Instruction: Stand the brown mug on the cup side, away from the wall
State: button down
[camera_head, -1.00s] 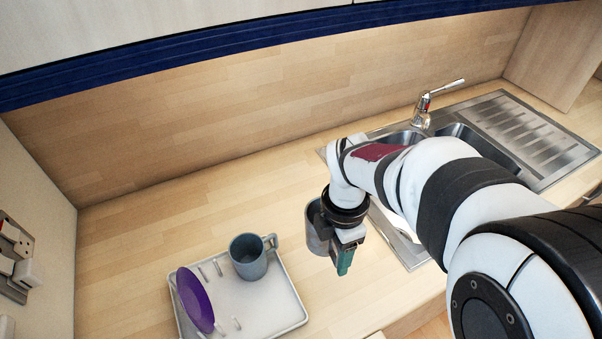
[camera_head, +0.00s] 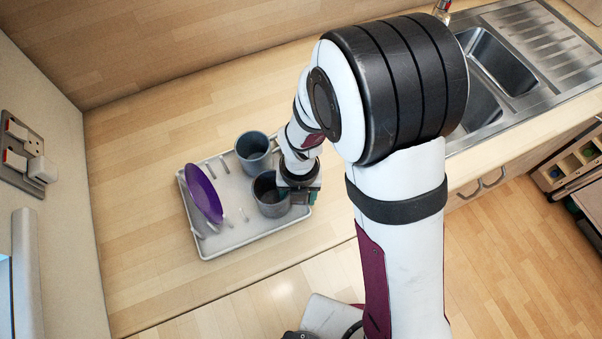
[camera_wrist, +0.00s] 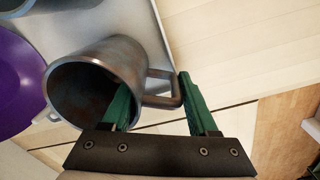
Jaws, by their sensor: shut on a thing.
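The brown mug (camera_head: 268,197) looks dark grey-brown in the head view and rust-brown in the wrist view (camera_wrist: 92,85), where its mouth faces the camera. The mug is at the right, front part of the white drying tray (camera_head: 243,237), in front of the blue-grey mug. It looks about upright. I cannot tell whether its base touches the tray.
The blue-grey mug (camera_head: 253,147) stands upright at the tray's back right. A purple plate (camera_head: 203,190) leans in the pegs on the left. The sink (camera_head: 495,62) is to the right. The wooden counter (camera_head: 140,190) left of the tray is clear. Sockets are on the left wall.

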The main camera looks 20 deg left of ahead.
jog(key=shift+c, duration=0.8)
grip_release()
notch_tip(320, 180, up, 7)
jog(key=shift+r, duration=0.2)
jog(key=shift+w+d+r+m, duration=0.1)
jog(key=shift+d+r+m, duration=0.25)
jog(key=shift+m, duration=0.05)
jog(key=s+d+r+m, duration=0.1)
jog(key=d+r+m, duration=0.35)
jog(key=m, duration=0.45)
jog(key=s+d+r+m, duration=0.1)
jog(key=d+r+m, duration=0.3)
jog(key=m, duration=0.5)
jog(key=s+d+r+m, duration=0.1)
jog(key=s+d+m, duration=0.3)
jog(key=m, duration=0.9)
jog(key=s+d+r+m+y, duration=0.1)
jog(key=s+d+m, duration=0.3)
jog(key=m, duration=0.9)
jog(key=shift+s+d+r+m+y, duration=0.3)
jog(key=shift+s+m, duration=0.1)
jog(key=shift+s, duration=0.25)
